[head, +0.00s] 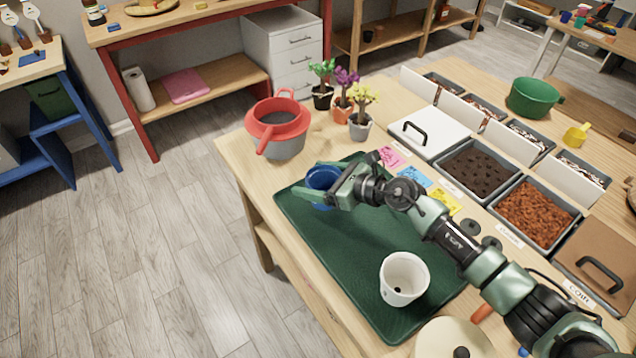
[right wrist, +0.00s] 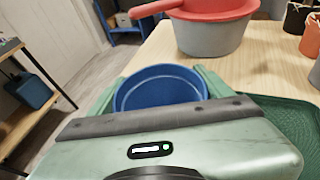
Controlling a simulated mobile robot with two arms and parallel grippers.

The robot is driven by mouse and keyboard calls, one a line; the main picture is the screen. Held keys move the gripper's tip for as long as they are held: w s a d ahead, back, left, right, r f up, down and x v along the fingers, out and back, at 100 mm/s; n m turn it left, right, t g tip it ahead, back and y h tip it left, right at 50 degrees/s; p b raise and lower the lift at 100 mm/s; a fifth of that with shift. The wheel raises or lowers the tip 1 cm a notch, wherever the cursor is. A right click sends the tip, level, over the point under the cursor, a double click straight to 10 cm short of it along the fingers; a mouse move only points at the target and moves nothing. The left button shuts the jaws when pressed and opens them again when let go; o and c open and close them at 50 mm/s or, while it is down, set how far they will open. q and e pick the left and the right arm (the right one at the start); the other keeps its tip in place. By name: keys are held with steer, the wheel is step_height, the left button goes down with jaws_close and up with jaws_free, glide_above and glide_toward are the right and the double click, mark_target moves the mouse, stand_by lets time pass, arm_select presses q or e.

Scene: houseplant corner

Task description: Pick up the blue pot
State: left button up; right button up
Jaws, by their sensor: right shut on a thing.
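The blue pot (head: 321,179) is at the far left part of the dark green mat (head: 362,235) in the head view. My right gripper (head: 336,186) is shut on it, with its fingers along the pot's sides. In the right wrist view the round rim of the blue pot (right wrist: 160,88) shows between the two green fingers, and its lower part is hidden by the gripper. I cannot tell whether the pot touches the mat. My left gripper is not in view.
A white pot (head: 404,279) stands on the mat's near part. Small potted flowers (head: 360,113) and soil bins (head: 477,168) are farther right. The mat's middle is clear.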

mark_target(315, 179)
step_height(315, 179, up, 20)
stand_by(0.4)
steer(key=shift+f, duration=0.1)
